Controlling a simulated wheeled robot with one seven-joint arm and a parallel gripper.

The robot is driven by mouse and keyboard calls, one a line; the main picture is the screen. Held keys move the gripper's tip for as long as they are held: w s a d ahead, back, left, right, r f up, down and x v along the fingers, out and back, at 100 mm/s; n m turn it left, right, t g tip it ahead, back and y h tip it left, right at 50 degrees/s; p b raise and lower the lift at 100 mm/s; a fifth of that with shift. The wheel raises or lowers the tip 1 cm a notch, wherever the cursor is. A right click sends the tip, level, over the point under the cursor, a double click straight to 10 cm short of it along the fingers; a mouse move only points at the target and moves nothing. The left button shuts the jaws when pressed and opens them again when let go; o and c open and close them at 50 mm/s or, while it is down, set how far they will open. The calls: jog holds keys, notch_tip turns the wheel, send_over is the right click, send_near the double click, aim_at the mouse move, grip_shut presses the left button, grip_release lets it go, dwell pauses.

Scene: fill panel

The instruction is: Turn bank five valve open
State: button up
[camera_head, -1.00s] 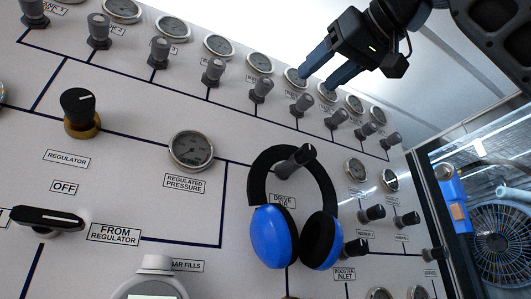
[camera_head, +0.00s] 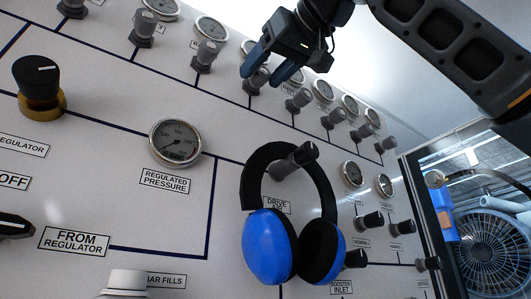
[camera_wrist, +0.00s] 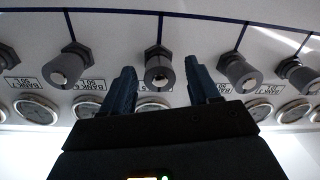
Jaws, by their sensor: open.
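A row of grey bank valve knobs runs along the upper panel, each with a label and a round gauge by it. My gripper (camera_head: 267,76) is open, with its two blue fingers at the gauges and knobs of this row. One grey knob (camera_head: 257,80) shows between the fingers in the head view. In the wrist view the same knob (camera_wrist: 159,72) is between the fingertips (camera_wrist: 163,82), with a finger on either side. I cannot tell whether they touch it. The bank labels are upside down in the wrist view and their numbers are hard to read.
Blue and black headphones (camera_head: 271,244) hang on a knob below the row. A regulated pressure gauge (camera_head: 175,142) and a black and brass regulator knob (camera_head: 38,84) are at left. Neighbouring knobs (camera_wrist: 240,73) and (camera_wrist: 72,65) stand close on both sides. A fan (camera_head: 487,249) is at right.

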jog(key=shift+w+a, duration=0.1)
jog(key=shift+c, duration=0.2)
jog(key=c, duration=1)
